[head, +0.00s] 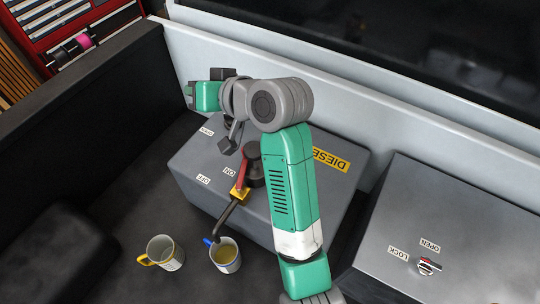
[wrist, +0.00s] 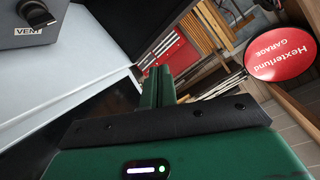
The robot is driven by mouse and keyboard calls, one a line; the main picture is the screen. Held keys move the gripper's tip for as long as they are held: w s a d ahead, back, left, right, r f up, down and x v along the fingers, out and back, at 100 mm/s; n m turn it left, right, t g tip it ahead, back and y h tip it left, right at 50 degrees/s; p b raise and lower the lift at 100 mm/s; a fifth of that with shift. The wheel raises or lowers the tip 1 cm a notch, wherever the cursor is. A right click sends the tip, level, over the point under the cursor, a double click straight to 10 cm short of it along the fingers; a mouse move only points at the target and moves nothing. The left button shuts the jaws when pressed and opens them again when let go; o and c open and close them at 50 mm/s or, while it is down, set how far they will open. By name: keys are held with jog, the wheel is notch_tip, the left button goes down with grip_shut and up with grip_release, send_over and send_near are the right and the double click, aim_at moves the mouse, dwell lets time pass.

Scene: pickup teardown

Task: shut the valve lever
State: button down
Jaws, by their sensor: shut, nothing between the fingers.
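A red valve lever (head: 243,167) sits above a yellow valve body (head: 239,192) on the dark spout of the grey diesel tank (head: 190,160). ON and OFF labels are on the tank to its left. The lever lies roughly in line with the spout, and my arm partly hides the area on its right. My gripper (head: 188,95) is up and left of the lever, well apart from it, over the tank's back left side. In the wrist view my gripper (wrist: 160,86) shows green fingers together with nothing held. The lever is not in the wrist view.
A grey box (head: 450,225) with an OPEN/LOCK latch (head: 428,266) is at right. Dark truck-bed wall (head: 90,100) is at left.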

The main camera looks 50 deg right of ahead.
aim_at(242, 169)
jog(key=s+d+f+m+g+y+b, duration=0.25)
jog(key=s+d+f, duration=0.25)
jog(key=d+f, duration=0.65)
jog(key=s+d+f+m+y+b, duration=0.2)
jog(key=s+d+f+y, duration=0.4)
jog(key=s, duration=0.7)
notch_tip(242, 169, down, 2)
jog(key=shift+d+f+b, duration=0.1)
jog(key=shift+d+b, duration=0.4)
jog(key=shift+b, duration=0.3)
jog(key=x, duration=0.4)
jog(key=r+p+x, duration=0.1)
jog(key=x, duration=0.4)
jog(key=p+x, duration=0.1)
jog(key=x, duration=0.4)
jog(key=shift+a+r, duration=0.15)
jog(key=shift+w, duration=0.15)
